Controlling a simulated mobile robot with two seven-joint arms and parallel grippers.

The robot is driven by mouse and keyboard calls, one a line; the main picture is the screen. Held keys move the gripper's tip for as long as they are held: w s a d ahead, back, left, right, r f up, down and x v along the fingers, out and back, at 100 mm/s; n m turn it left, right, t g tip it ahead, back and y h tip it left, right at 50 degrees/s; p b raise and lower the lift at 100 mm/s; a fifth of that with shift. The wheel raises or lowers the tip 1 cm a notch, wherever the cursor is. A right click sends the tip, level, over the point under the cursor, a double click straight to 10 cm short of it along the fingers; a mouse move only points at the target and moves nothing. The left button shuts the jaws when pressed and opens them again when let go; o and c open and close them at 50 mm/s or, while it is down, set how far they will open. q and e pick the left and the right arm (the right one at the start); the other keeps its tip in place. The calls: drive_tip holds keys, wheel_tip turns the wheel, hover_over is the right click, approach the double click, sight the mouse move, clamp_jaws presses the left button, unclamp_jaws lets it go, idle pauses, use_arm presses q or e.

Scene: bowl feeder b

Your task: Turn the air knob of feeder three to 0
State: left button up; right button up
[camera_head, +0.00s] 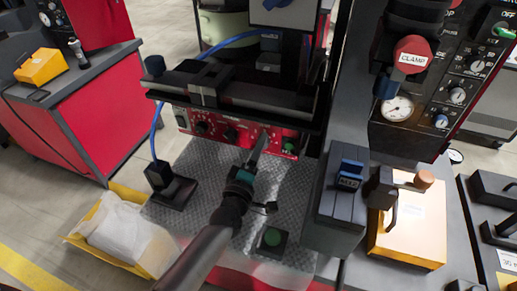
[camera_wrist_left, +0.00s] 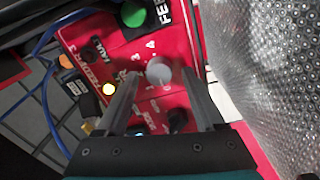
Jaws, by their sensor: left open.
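The red panel of feeder three (camera_wrist_left: 100,72), with "FEEDER 3" lettering, fills the middle of the left wrist view. A round grey knob (camera_wrist_left: 159,72) with printed marks around it shows between the fingertips of my left gripper (camera_wrist_left: 161,77). The fingers are open, one on each side of it; I cannot tell whether they touch it. A dark knob (camera_wrist_left: 178,120) sits lower on the panel, between the fingers. I cannot read which knob is labelled air. In the head view my left gripper (camera_head: 262,140) is at the red front panel (camera_head: 221,131) under the dark machine.
A textured metal plate (camera_head: 195,170) lies in front.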

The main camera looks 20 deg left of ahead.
use_arm(q)
drive_tip(key=s, duration=1.5)
drive_tip(key=shift+a+f, duration=0.25)
drive_tip(key=shift+f, duration=0.1)
drive_tip(key=shift+d, duration=0.1)
